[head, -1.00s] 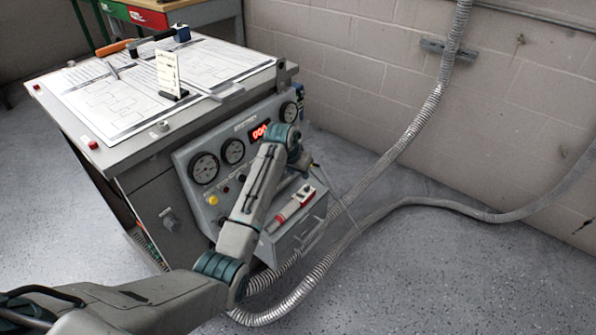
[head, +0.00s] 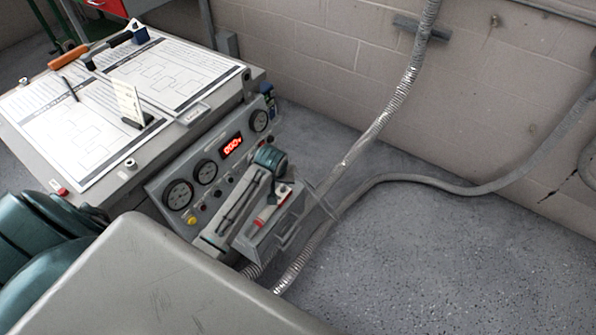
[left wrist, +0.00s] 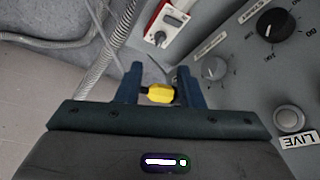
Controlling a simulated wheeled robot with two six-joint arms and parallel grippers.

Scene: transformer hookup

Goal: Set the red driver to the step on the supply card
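A red and white device with a dark dial, apparently the red driver (head: 265,219), lies on the grey box at the panel's front right. It also shows at the top of the left wrist view (left wrist: 171,22). A small white card, likely the supply card (head: 127,104), stands upright on the bench; its writing is too small to read.
The panel carries round gauges (head: 178,194) and a red lit display (head: 232,145). The left wrist view shows a black knob (left wrist: 276,24), a grey knob (left wrist: 214,67) and a LIVE label (left wrist: 298,140). Ribbed hoses (head: 400,95) cross the wall and floor.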

